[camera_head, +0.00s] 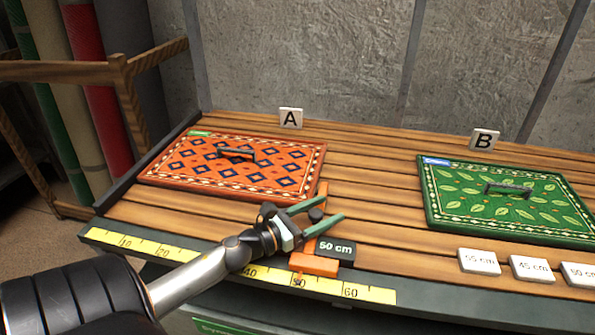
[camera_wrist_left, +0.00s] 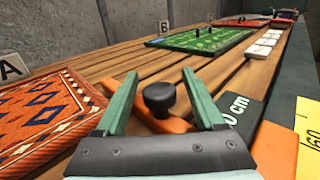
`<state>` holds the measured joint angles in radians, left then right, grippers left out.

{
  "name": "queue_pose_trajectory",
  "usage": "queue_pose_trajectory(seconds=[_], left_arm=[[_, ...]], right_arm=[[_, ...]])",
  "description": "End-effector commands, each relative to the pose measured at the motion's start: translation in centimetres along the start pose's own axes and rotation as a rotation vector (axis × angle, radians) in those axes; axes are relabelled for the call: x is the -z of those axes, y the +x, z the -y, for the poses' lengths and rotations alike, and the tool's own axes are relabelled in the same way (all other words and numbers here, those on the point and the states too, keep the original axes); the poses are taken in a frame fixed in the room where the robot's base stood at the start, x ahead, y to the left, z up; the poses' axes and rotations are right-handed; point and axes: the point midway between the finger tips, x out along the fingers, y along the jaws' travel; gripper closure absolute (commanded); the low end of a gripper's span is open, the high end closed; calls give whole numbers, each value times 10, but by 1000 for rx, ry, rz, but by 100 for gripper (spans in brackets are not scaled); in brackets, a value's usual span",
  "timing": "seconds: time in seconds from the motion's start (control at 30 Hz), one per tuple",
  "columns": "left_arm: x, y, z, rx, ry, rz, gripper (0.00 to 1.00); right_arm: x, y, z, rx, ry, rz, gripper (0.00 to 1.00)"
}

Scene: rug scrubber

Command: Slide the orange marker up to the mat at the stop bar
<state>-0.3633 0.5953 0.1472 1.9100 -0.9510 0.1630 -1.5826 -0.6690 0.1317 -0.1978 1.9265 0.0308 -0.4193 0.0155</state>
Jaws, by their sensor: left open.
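The orange marker (camera_head: 314,265) sits at the bench's front edge near 50 on the yellow ruler (camera_head: 165,249). Its orange strip reaches back across the slats, and a black knob (camera_wrist_left: 159,97) stands on it. My left gripper (camera_head: 325,210) is open, with one green finger on each side of the knob; contact cannot be told. The orange patterned mat (camera_head: 180,172) lies left of the marker, with a narrow strip of wood between them. The dark stop bar (camera_head: 150,160) runs along the bench's left end, close beside this mat. My right gripper is not in view.
A black "50 cm" tag (camera_head: 335,249) is just right of the marker. A green leaf mat (camera_head: 500,210) lies farther right, with several white number tiles (camera_head: 479,261) in front. Signs A (camera_head: 290,118) and B (camera_head: 484,139) stand behind. Bare slats separate the mats.

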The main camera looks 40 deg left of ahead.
Motion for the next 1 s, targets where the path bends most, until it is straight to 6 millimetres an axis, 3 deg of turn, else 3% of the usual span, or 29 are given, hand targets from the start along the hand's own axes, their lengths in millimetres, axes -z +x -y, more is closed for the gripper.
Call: queue_pose_trajectory(seconds=[0.4, 0.6, 1.0], left_arm=[[3, -75, 0, -2, -2, -3, 30], [2, -103, 0, -2, -2, -1, 30], [0, -113, 0, 1, 1, -1, 30]], right_arm=[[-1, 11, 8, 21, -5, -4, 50], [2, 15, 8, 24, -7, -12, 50], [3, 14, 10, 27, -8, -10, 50]])
